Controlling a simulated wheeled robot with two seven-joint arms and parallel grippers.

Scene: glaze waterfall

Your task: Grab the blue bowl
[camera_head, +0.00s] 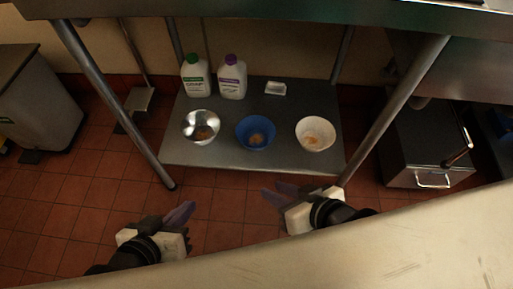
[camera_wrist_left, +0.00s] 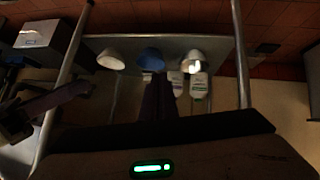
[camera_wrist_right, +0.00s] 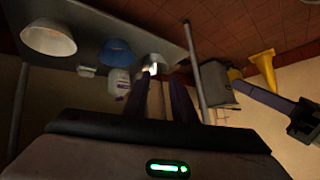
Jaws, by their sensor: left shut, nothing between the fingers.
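The blue bowl (camera_head: 256,132) stands upright on a low metal shelf, between a shiny metal bowl (camera_head: 201,127) and a white bowl (camera_head: 315,134). It holds something small and brownish. The blue bowl also shows in the left wrist view (camera_wrist_left: 151,58) and the right wrist view (camera_wrist_right: 117,52). My left gripper (camera_head: 182,213) is shut and empty, in front of the shelf and left of the blue bowl. My right gripper (camera_head: 279,193) is open and empty, in front of the shelf's edge and slightly right of the blue bowl. Neither gripper touches a bowl.
The low shelf (camera_head: 180,153) sits under a metal table with legs at left (camera_head: 112,100) and right (camera_head: 395,110). Two white bottles (camera_head: 196,76) (camera_head: 232,77) and a small white item (camera_head: 275,88) stand behind the bowls. A grey bin is at left. The front of the shelf is clear.

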